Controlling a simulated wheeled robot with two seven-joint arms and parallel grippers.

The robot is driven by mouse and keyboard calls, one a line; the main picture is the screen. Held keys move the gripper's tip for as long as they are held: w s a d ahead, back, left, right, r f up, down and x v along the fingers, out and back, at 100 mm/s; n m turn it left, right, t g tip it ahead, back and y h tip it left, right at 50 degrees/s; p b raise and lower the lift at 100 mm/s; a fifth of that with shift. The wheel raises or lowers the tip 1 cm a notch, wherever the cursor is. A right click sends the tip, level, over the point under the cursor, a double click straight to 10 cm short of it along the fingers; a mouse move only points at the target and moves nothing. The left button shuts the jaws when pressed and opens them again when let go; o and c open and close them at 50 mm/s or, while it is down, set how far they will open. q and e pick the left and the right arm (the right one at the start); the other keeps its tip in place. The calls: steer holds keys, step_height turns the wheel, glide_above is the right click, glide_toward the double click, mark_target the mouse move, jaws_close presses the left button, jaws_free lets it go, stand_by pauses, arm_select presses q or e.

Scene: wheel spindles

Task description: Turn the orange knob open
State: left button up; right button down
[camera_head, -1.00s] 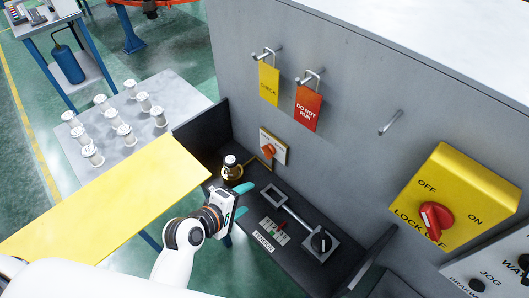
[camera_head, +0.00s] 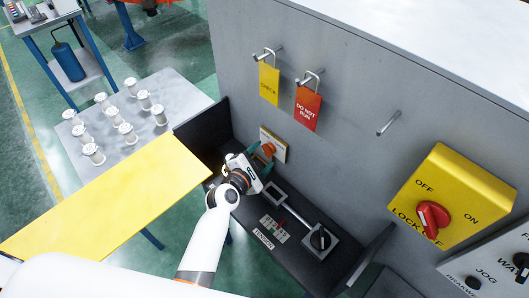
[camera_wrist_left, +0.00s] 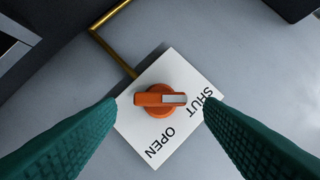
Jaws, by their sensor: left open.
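The orange knob (camera_head: 268,149) sits on a small white plate (camera_head: 279,149) on the grey cabinet wall, and it also shows in the left wrist view (camera_wrist_left: 153,100). Its pale mark points right, towards the printed word SHUT; the word OPEN is lower on the plate. My left gripper (camera_head: 263,158) is open in front of the knob. In the wrist view its green fingers stand on either side of the knob, apart from it. My right gripper is not in view.
A brass pipe (camera_wrist_left: 113,52) runs to the plate. Below are a dark shelf and a lever (camera_head: 294,211). A yellow CHECK tag (camera_head: 269,84) and a red DO NOT RUN tag (camera_head: 308,107) hang above. A yellow lock-off box (camera_head: 455,190) is at right.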

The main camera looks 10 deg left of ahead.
mark_target(268, 150)
arm_select(q)
steer(key=shift+x, duration=1.05)
steer(key=c, duration=1)
